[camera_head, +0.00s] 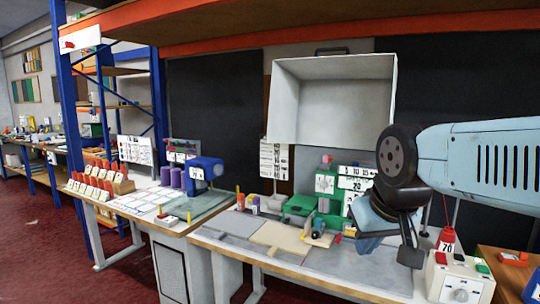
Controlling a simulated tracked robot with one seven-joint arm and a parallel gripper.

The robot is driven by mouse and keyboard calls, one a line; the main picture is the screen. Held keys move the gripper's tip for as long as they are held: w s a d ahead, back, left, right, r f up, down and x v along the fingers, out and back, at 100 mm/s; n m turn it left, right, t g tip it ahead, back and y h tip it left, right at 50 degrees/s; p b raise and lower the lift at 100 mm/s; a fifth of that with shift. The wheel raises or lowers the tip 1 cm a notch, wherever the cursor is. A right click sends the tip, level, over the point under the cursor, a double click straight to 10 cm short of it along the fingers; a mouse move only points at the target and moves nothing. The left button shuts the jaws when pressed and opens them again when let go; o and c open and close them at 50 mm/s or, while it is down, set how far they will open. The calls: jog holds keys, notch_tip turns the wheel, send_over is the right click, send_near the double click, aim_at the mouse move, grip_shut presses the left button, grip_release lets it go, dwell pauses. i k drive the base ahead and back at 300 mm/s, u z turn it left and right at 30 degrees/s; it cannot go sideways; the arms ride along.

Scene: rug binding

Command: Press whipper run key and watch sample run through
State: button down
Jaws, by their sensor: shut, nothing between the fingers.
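A green machine (330,207) with white number panels stands on the right-hand bench; I take it for the whipper, but its run key is too small to make out. A flat tan piece (280,235), possibly the sample, lies on the bench in front of it. A cream control box (460,281) with a dial and small red and green buttons stands at the bench's right front. My gripper (400,250) hangs above the bench between the machine and the control box. It is shut and empty, touching nothing that I can see, and hides part of the machine's right side.
A red tag marked 70 (447,241) stands behind the control box. A blue machine (205,169), purple spools (171,177) and a rack of cards (100,180) are on the left bench (150,226). A large pale hood (330,100) hangs above. Red floor is free at left.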

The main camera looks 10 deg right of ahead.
aim_at(481, 268)
jog(key=u, duration=0.05)
jog(key=i, duration=0.9)
jog(key=z, duration=0.1)
